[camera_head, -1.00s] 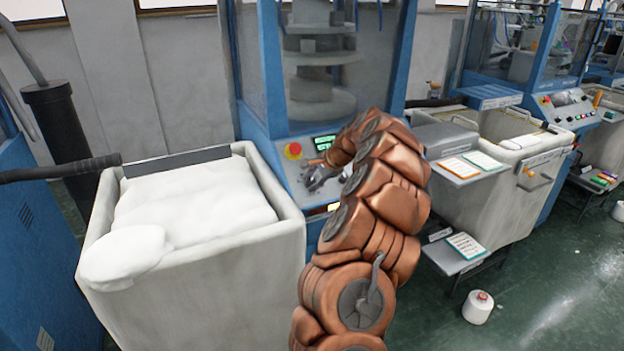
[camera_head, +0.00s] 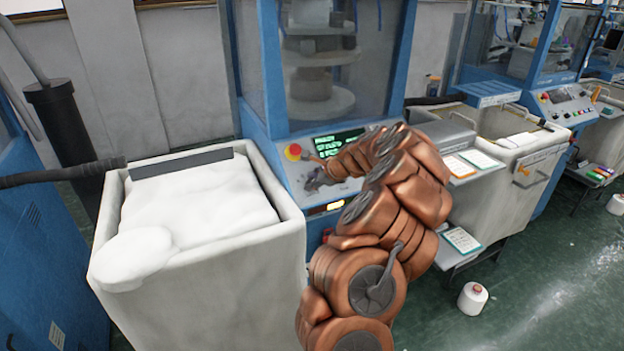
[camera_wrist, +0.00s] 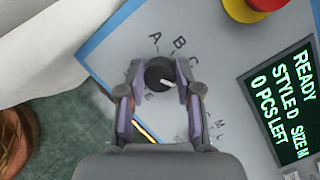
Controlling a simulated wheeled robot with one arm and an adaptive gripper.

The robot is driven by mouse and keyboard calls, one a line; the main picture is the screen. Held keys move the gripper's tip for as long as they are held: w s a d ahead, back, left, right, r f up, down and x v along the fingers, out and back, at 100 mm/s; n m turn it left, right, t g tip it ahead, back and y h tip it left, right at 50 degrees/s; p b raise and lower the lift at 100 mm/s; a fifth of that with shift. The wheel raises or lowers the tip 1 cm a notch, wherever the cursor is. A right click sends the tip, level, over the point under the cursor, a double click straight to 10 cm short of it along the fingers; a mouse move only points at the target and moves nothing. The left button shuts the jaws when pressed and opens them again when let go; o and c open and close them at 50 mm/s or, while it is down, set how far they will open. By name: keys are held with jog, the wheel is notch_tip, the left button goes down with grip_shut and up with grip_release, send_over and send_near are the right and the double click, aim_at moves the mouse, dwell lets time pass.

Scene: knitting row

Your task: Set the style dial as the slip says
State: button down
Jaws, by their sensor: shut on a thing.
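The style dial (camera_wrist: 159,73) is a round black knob with a white pointer mark, on the pale panel in the wrist view. Letters A, B, C and E show around it. The pointer faces lower right, where my right finger covers the scale. My gripper (camera_wrist: 158,88) is shut on the dial, one finger on each side; it also shows at the panel in the head view (camera_head: 315,181). The display (camera_wrist: 286,103) reads READY, STYLE D, SIZE M, 0 PCS LEFT. Cards with orange (camera_head: 459,166) and green (camera_head: 482,159) edges lie at right, their text unreadable.
A red stop button on a yellow base (camera_head: 293,151) sits close to my gripper. A filled white bin (camera_head: 215,265) stands at left. Another card (camera_head: 462,240) lies on a low shelf, and a yarn cone (camera_head: 472,298) stands on the floor.

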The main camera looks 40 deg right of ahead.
jog(key=shift+r, duration=0.1)
dwell(0.3)
jog(key=c, duration=0.8)
grip_release()
jog(key=v, duration=1.2)
